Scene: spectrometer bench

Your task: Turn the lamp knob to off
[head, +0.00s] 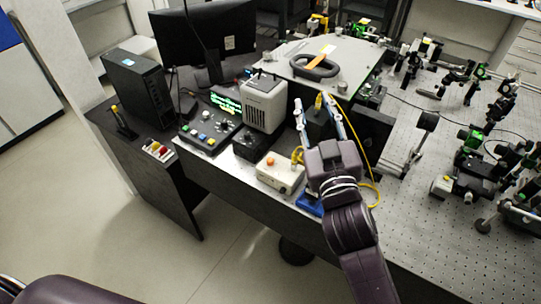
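My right gripper (315,108) reaches in from the bottom right, its two long fingers spread apart with nothing clearly held between them. It is over the bench's front edge, to the right of a white box (277,176) with an orange knob-like part (270,161) on top. A light grey vented housing (265,102), possibly the lamp, stands behind that box. I cannot tell for certain which part is the lamp knob, or its setting. My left gripper is out of view.
A control panel (208,130) with lit green text is left of the housing. A computer tower (138,88) and a monitor (208,42) stand farther left. A yellow cable (373,188) loops beside my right gripper. Optics crowd the perforated table (415,225) at right.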

